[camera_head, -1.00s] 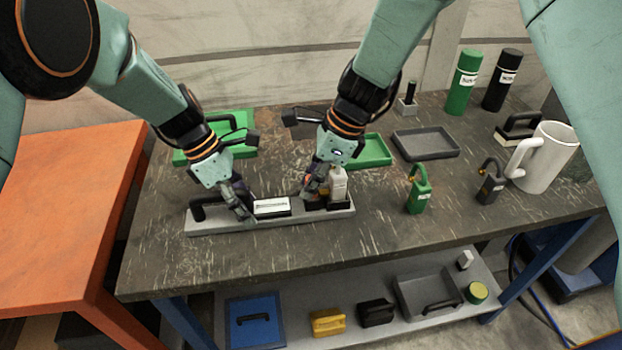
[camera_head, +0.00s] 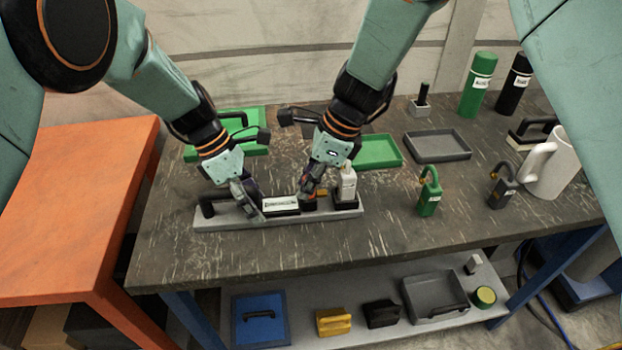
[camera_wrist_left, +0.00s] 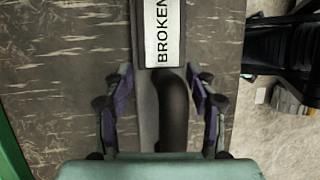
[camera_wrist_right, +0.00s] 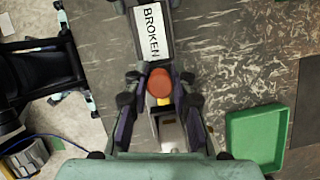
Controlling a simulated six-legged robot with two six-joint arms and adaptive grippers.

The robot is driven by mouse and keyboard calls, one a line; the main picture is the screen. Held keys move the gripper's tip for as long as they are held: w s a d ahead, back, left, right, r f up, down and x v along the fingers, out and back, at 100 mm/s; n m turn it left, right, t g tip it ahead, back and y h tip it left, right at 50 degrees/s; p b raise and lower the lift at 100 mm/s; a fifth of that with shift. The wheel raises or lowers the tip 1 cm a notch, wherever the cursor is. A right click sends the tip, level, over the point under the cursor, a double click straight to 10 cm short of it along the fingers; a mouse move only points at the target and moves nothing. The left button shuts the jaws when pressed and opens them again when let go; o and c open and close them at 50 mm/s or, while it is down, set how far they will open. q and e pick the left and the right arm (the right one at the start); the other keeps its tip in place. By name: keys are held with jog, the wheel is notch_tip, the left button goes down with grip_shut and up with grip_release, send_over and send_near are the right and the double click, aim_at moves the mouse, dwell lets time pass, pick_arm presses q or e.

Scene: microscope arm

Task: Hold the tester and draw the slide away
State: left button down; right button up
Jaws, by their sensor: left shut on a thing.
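The tester (camera_head: 230,221) is a long grey base on the bench. It carries a black handle (camera_wrist_left: 172,110) at its left end and a white label reading BROKEN (camera_head: 283,204). My left gripper (camera_head: 258,214) is shut on the handle, a finger on each side. A red round cap (camera_wrist_right: 159,82) with yellow below it sits beyond the label. My right gripper (camera_head: 304,196) has its fingertips on either side of this cap; whether they press on it I cannot tell. A pale block (camera_head: 347,183) stands at the base's right end. I cannot make out which part is the slide.
Green trays (camera_head: 376,151) and a grey tray (camera_head: 438,146) lie behind. Green (camera_head: 429,197) and dark (camera_head: 502,190) padlocks and a white mug (camera_head: 551,162) stand to the right. An orange table (camera_head: 70,210) adjoins on the left. The bench front is clear.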

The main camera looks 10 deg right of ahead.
pick_arm(q)
jog(key=shift+w+d+r, duration=0.1)
jog(key=shift+d, duration=0.1)
pick_arm(e)
jog(key=o, duration=0.5)
jog(key=shift+c, duration=0.2)
pick_arm(q)
jog(key=shift+a, duration=0.1)
pick_arm(e)
jog(key=shift+r, duration=0.15)
jog(key=v, duration=1.1)
jog(key=shift+d+r, duration=0.15)
jog(key=shift+r, duration=0.15)
pick_arm(q)
jog(key=shift+c, duration=1.8)
grip_release()
